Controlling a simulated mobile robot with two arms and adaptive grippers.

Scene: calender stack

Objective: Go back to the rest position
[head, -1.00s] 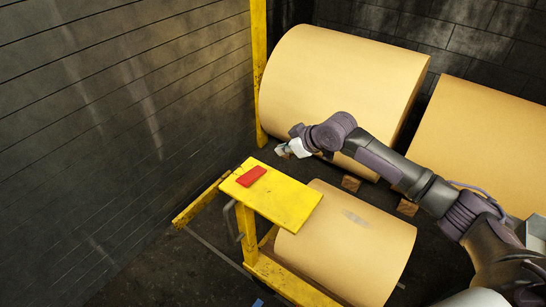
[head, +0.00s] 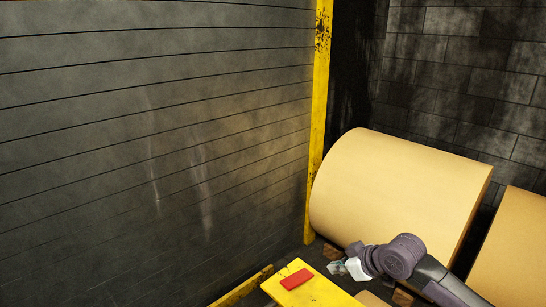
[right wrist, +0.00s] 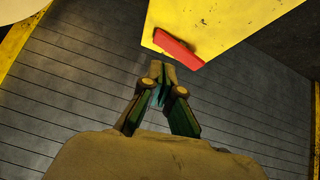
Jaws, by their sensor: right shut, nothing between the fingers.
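My right gripper (head: 338,267) is low in the head view, just right of the yellow platform, with its arm coming in from the lower right. In the right wrist view the fingers (right wrist: 160,72) meet at the tips, with nothing between them. A flat red block (head: 296,279) lies on the yellow platform (head: 318,295). The red block also shows in the right wrist view (right wrist: 178,47), past the fingertips and apart from them. My left gripper is in neither view.
A large tan roll (head: 400,195) stands behind my right arm, with another roll (head: 515,250) at the right edge. A yellow post (head: 319,110) rises beside a dark slatted wall (head: 150,130). Wooden chocks (head: 402,298) sit by the rolls.

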